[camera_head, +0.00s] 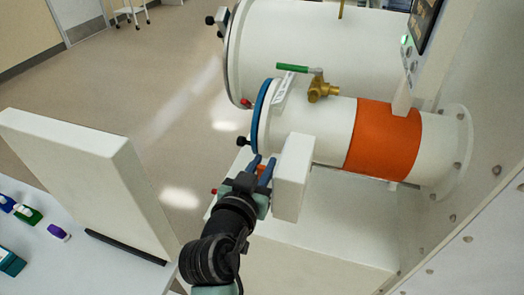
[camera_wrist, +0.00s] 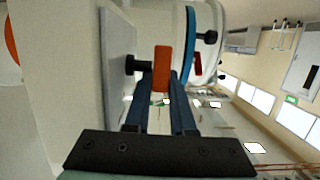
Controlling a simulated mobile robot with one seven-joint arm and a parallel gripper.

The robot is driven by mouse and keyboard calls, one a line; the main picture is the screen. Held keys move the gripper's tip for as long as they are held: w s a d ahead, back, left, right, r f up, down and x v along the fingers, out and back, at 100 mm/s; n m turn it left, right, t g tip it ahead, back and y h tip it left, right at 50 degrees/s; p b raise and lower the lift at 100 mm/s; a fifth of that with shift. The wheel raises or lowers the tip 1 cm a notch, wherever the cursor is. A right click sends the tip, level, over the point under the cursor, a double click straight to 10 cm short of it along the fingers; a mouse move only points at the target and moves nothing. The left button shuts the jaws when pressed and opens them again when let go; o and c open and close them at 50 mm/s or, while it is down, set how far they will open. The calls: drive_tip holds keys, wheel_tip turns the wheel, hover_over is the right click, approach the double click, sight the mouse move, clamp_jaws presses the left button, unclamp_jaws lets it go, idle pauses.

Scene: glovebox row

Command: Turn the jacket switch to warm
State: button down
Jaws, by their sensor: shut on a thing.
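The jacket switch shows in the wrist view as an orange lever (camera_wrist: 162,66) on a black stem that sticks out from a pale panel. My gripper (camera_wrist: 162,80) has its two blue fingers on either side of the lever and is shut on it. No warm marking can be read, so the switch's setting cannot be told. The orange jacket (camera_head: 383,142) wraps the small white cylinder behind the box.
The small cylinder (camera_head: 325,130) has a blue ring and a green-handled brass valve (camera_head: 321,88). A larger white cylinder (camera_head: 320,40) lies behind. Open floor (camera_head: 150,110) lies at upper left.

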drive_tip(key=shift+r+g+p, duration=0.15)
drive_tip(key=shift+g+p, duration=0.25)
drive_tip(key=shift+p, duration=0.1)
drive_tip(key=shift+f, duration=0.2)
drive_tip(key=c, duration=1)
unclamp_jaws()
drive_tip(key=shift+c, duration=0.2)
drive_tip(key=b+v, duration=0.3)
drive_tip(key=v, duration=1)
drive_tip(key=shift+d+r, duration=0.15)
